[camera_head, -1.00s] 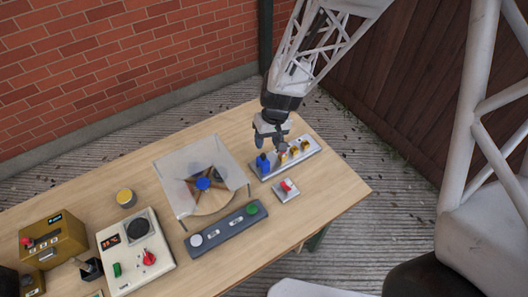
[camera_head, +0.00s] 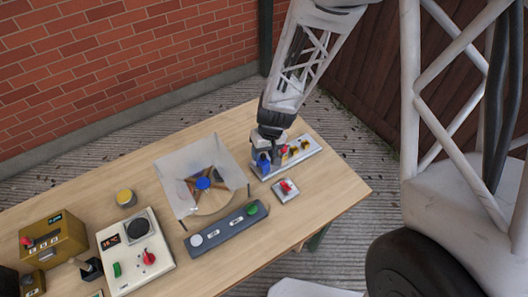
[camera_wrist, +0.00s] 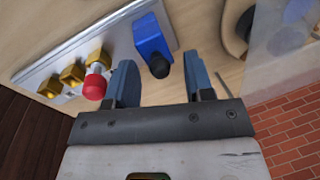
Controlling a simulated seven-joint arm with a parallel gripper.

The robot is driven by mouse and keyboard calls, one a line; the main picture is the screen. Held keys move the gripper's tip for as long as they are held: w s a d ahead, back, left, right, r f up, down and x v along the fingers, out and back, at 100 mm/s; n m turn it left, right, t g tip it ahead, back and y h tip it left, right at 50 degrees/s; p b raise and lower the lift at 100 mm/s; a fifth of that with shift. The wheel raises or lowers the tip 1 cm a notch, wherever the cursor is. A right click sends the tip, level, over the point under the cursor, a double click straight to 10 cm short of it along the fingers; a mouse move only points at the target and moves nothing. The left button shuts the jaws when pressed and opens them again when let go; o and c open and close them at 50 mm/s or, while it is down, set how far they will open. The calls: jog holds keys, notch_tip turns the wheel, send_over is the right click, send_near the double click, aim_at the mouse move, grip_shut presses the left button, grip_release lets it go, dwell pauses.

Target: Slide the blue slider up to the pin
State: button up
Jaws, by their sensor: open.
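The blue slider (camera_head: 262,163) is a blue block with a black knob at the left end of a grey rail plate (camera_head: 305,158). In the wrist view the blue slider (camera_wrist: 150,36) is at the top centre. A brass post with a red cap, perhaps the pin, (camera_wrist: 97,84) stands beside it; the red cap also shows in the head view (camera_head: 284,149). My gripper (camera_wrist: 161,80) is open, its fingers on either side of the black knob in that view. Contact cannot be told. In the head view my gripper (camera_head: 268,154) partly hides the slider.
More brass pieces (camera_wrist: 72,74) sit farther along the plate. A small box with a red switch (camera_head: 286,190) is in front. A clear-walled turntable box (camera_head: 170,190) stands to the left, with a grey two-button bar (camera_head: 226,229) before it. The table's right end is clear.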

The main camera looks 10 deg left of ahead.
grip_shut()
jog(key=shift+w+d, duration=0.95)
grip_release()
jog(key=shift+r, duration=0.1)
